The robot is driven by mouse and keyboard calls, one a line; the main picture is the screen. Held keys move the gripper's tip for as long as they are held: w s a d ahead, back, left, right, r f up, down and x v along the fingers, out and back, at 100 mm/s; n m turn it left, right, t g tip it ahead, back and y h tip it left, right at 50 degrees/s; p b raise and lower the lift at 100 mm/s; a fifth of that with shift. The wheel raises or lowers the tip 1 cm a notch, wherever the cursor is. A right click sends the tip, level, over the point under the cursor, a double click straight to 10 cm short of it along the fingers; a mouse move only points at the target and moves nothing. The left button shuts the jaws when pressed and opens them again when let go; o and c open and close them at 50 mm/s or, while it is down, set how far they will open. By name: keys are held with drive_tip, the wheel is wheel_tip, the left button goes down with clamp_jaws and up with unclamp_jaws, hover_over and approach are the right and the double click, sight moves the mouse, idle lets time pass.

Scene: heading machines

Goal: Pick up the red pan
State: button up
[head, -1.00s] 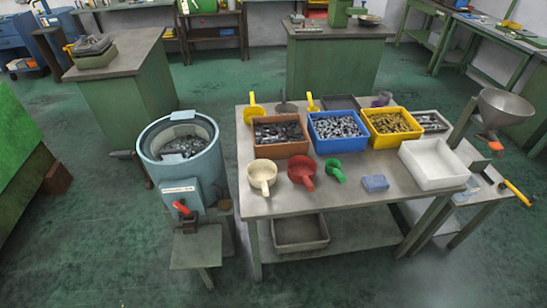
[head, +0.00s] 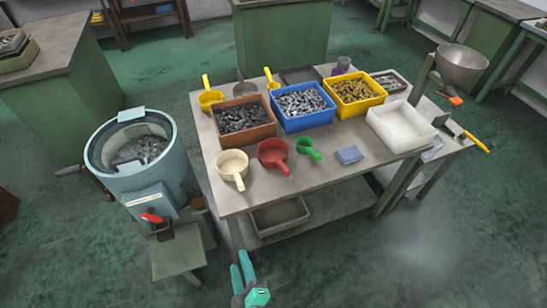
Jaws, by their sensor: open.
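The red pan (head: 273,156) stands on the front part of the grey worktable (head: 236,201), between a cream pan and a green scoop. Its short handle points toward the front edge of the table. My gripper (head: 242,272) shows at the bottom of the head view, with teal fingers spread apart and nothing between them. It is in front of the table's front edge, apart from the red pan.
The cream pan (head: 232,166) is close on the left and the green scoop (head: 309,149) on the right. Brown (head: 246,142), blue (head: 304,127) and yellow (head: 356,109) bins of parts stand behind. A round blue machine (head: 150,186) stands left.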

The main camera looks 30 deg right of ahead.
drive_tip(key=w+d+r+n+g+h, duration=0.2)
drive_tip(key=w+d+n+h, duration=0.15)
drive_tip(key=w+d, duration=0.7)
drive_tip(key=n+g+h, duration=0.2)
drive_tip(key=n, duration=0.1)
approach(279, 166)
drive_tip(key=shift+w+a+f, duration=0.15)
drive_tip(key=shift+a+f, duration=0.4)
drive_tip(key=shift+a, duration=0.1)
drive_tip(key=shift+w+d+g+h, duration=0.2)
drive_tip(key=shift+d+g+h, duration=0.05)
drive_tip(key=shift+d+g, duration=0.1)
drive_tip(key=x, duration=1)
drive_tip(key=shift+w+d+r, duration=0.1)
drive_tip(key=shift+d+r, duration=0.05)
clamp_jaws()
